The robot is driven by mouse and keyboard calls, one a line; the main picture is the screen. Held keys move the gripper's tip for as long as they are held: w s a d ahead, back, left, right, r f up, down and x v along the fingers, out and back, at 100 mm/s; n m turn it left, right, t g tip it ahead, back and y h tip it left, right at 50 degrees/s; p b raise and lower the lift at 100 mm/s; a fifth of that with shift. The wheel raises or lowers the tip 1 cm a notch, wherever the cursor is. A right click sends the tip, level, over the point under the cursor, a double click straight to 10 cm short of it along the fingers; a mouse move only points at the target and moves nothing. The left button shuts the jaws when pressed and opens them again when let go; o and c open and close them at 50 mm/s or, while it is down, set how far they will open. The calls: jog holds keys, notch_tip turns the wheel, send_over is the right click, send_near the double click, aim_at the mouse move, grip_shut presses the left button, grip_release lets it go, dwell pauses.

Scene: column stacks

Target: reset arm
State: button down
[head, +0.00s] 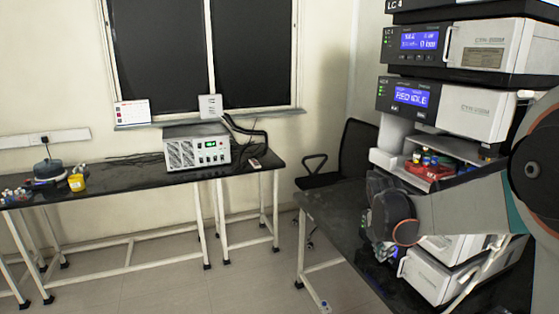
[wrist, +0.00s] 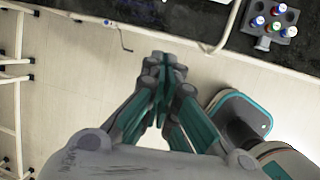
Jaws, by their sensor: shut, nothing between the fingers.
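My gripper (wrist: 168,65) is shut with its fingers together in the wrist view, nothing held between them. It points toward a dark bench top (wrist: 170,18), with pale floor below it in the picture. In the head view my gripper (head: 384,248) is at the right, by the near dark bench (head: 338,210) and in front of the instrument stack (head: 468,105). The arm hides part of the stack's lower units.
A grey rack with several coloured vials (wrist: 271,30) sits on the bench in the wrist view. In the head view, a red tray of vials (head: 428,170) stands in the stack. A black chair (head: 345,155) is behind the bench. Open floor (head: 180,265) lies left.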

jog(key=s+a+r+m+t+y, duration=0.1)
jog(key=s+a+r+m, duration=0.2)
jog(key=s+r+m, duration=0.3)
jog(key=s+a+r+m+t+y, duration=0.1)
jog(key=s+a+r+m, duration=0.3)
jog(key=s, duration=0.5)
jog(key=s+a+f+m+t, duration=0.1)
jog(key=s+a+m, duration=0.1)
jog(key=s+m, duration=0.4)
jog(key=s+a+f+m+t+y, duration=0.1)
jog(key=s+a+m, duration=0.1)
jog(key=s+m, duration=0.4)
jog(key=shift+s+a, duration=0.4)
jog(key=shift+s, duration=0.3)
